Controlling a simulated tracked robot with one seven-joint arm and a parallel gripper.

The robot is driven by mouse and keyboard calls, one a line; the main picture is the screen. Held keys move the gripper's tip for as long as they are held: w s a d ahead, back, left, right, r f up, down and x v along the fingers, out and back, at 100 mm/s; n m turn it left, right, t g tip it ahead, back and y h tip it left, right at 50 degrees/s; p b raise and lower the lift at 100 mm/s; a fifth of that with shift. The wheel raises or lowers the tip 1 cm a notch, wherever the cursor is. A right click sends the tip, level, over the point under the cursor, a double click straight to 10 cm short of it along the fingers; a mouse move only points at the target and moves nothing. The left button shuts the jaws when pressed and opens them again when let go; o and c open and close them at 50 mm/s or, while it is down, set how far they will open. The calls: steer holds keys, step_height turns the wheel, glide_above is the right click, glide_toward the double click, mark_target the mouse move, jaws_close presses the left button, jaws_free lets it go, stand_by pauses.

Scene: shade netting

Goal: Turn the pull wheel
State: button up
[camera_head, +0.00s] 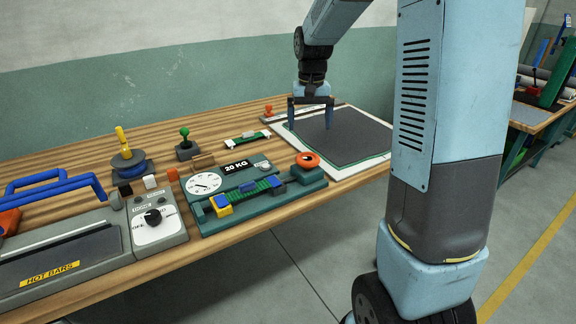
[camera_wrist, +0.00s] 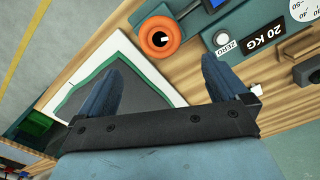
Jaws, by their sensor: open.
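The orange wheel (camera_head: 308,160), which looks like the pull wheel, sits at the right end of the green tester with the dial, near the table's front edge. It has a dark centre, and in the wrist view the wheel (camera_wrist: 160,37) lies just beyond my fingertips. My gripper (camera_head: 311,126) is open and empty, pointing down above the dark netting sheet, behind and apart from the wheel. In the wrist view, the two blue fingers of my gripper (camera_wrist: 158,70) are spread wide, with nothing between them.
The tester's dial (camera_head: 204,183) and blue clamps (camera_head: 275,185) stand left of the wheel. The dark sheet (camera_head: 345,135) lies flat to the right. A hot-bar unit (camera_head: 70,262), control box (camera_head: 155,220) and levers (camera_head: 184,140) occupy the left of the table.

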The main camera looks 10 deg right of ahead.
mark_target(308, 157)
step_height(308, 157, down, 13)
stand_by(0.5)
steer(key=shift+c, duration=0.2)
steer(key=c, duration=0.8)
steer(key=shift+m, duration=1.3)
steer(key=o, duration=0.8)
steer(key=shift+o, duration=0.2)
steer(key=shift+r, duration=0.1)
step_height(308, 157, up, 14)
steer(key=shift+f, duration=0.2)
